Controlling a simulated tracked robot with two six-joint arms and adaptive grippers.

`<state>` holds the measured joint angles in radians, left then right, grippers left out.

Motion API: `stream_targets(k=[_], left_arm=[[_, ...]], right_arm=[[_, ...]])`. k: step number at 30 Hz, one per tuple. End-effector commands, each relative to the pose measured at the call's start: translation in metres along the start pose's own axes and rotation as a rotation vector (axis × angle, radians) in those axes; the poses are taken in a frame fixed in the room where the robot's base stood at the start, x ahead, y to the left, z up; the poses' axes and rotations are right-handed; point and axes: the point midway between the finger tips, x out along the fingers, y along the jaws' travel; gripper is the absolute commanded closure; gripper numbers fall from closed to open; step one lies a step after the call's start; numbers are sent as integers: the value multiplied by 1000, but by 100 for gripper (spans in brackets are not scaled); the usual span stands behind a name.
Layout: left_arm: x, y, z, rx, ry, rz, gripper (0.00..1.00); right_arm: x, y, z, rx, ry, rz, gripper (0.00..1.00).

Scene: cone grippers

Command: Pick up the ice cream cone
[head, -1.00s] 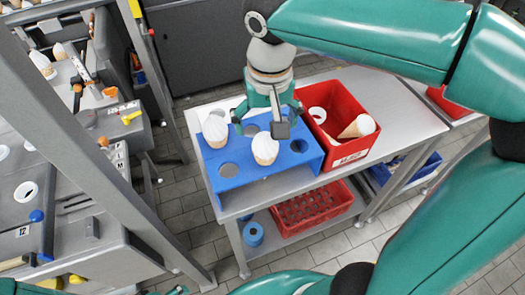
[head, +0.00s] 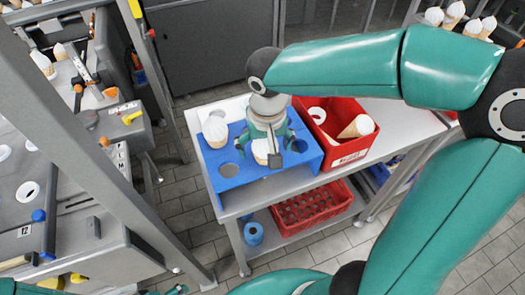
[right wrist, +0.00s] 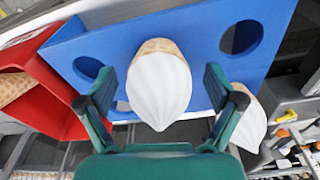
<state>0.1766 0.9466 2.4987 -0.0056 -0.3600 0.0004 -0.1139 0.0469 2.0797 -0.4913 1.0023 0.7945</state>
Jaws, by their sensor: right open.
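An ice cream cone (head: 261,150) with white ice cream stands in a hole of the blue rack (head: 224,182) on the table. My right gripper (head: 268,148) is directly over it and partly hides it in the head view. In the right wrist view the cone (right wrist: 160,90) lies between the two open fingers of the gripper (right wrist: 160,98), with a gap on each side. A second cone (head: 215,130) stands in the rack to the left; its white top (right wrist: 249,122) also shows in the right wrist view.
A red crate (head: 313,204) sits on the shelf below. A grey machine frame (head: 95,140) rises at left.

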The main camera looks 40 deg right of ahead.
Motion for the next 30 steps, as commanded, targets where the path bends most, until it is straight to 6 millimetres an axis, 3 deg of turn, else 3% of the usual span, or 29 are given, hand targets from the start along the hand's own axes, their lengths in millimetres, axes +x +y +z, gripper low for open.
stream_targets(k=[2, 10, 23, 30], left_arm=[[0, 0, 0, 0, 0, 0, 10], [0, 0, 0, 0, 0, 0, 10], [0, 0, 0, 0, 0, 0, 10], [0, 0, 0, 0, 0, 0, 10]], right_arm=[[0, 0, 0, 0, 0, 0, 8], [0, 0, 0, 0, 0, 0, 53], [-3, 0, 0, 0, 0, 0, 55], [-23, -1, -4, -2, 4, -1, 55]])
